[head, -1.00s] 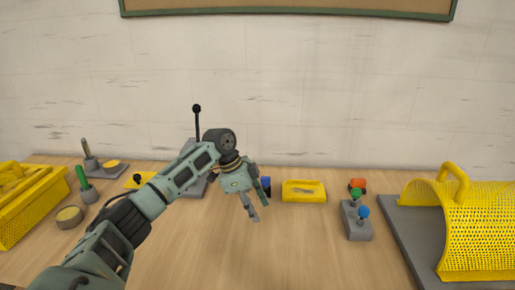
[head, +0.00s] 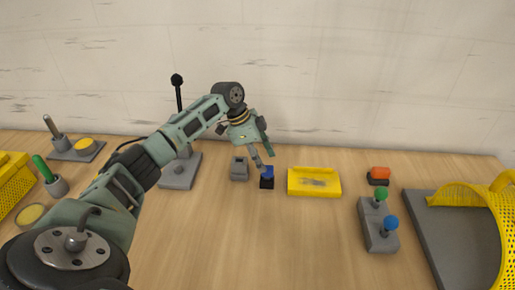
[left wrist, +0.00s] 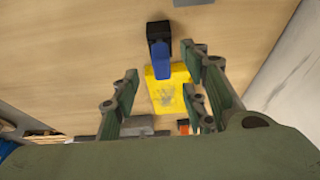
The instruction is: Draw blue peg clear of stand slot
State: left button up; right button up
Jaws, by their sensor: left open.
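A blue peg (head: 267,173) stands in a small black stand (head: 267,184) on the table, left of the yellow tray. In the left wrist view the peg (left wrist: 161,62) points toward the camera from the black stand (left wrist: 159,31). My left gripper (head: 265,160) is open and empty, its fingers pointing down just above and behind the peg in the head view. In the left wrist view the peg lies beyond the fingertips, roughly between the two finger pairs, with a gap. Contact is not visible. My right gripper is not in view.
A yellow tray (head: 314,192) stands right of the stand and a grey socket block (head: 239,171) left. Farther right are an orange-topped block (head: 379,173), a grey base with green and blue knobs (head: 378,238), and a yellow mesh guard (head: 470,202). The front table is clear.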

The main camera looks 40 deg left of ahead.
aim_at(267, 176)
pick_arm(q)
jog(key=shift+x, duration=2.15)
jog(key=shift+a, duration=0.15)
jog(key=shift+c, duration=0.2)
grip_shut()
